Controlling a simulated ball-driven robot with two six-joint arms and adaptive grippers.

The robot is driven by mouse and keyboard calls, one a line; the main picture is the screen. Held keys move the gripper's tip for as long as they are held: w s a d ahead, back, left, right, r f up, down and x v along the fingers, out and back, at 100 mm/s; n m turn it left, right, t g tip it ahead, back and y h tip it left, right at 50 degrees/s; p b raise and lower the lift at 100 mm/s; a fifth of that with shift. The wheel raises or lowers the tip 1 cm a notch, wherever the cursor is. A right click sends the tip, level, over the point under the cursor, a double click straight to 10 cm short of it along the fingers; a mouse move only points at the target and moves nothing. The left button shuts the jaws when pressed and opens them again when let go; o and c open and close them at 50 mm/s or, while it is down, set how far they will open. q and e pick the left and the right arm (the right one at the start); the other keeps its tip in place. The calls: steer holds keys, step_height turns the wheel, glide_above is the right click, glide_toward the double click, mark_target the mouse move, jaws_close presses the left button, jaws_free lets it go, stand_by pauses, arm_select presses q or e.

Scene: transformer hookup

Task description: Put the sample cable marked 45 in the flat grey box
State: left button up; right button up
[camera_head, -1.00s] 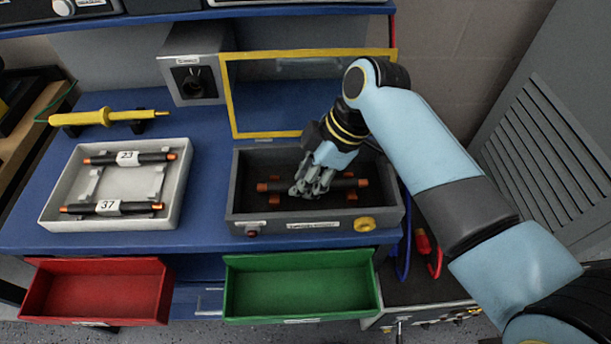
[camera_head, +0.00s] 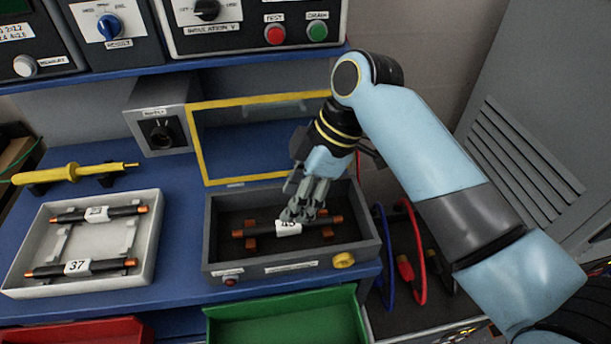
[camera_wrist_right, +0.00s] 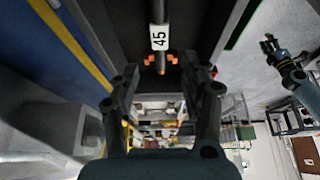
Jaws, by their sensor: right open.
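The sample cable marked 45 (camera_head: 258,231) is a black rod with orange ends. It lies on orange rests in the dark box (camera_head: 362,253) with a raised yellow-framed lid. Its white label faces up, partly covered by my fingertips. My right gripper (camera_head: 302,211) is open, just above the cable's middle. In the right wrist view the cable (camera_wrist_right: 159,15) lies beyond the spread fingers (camera_wrist_right: 168,82), with nothing between them. The flat light-grey box (camera_head: 140,272) at left holds cables 23 (camera_head: 72,216) and 37 (camera_head: 110,265). My left gripper (camera_wrist_right: 269,44) shows small at the right wrist view's right; its opening is unclear.
A yellow probe (camera_head: 75,173) lies behind the light-grey box. The raised lid (camera_head: 195,150) stands behind the dark box. Red and blue leads (camera_head: 418,262) are at right. A green drawer (camera_head: 285,320) and a red drawer (camera_head: 80,334) stick out in front.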

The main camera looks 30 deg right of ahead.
steer(key=v, duration=0.5)
stand_by(0.4)
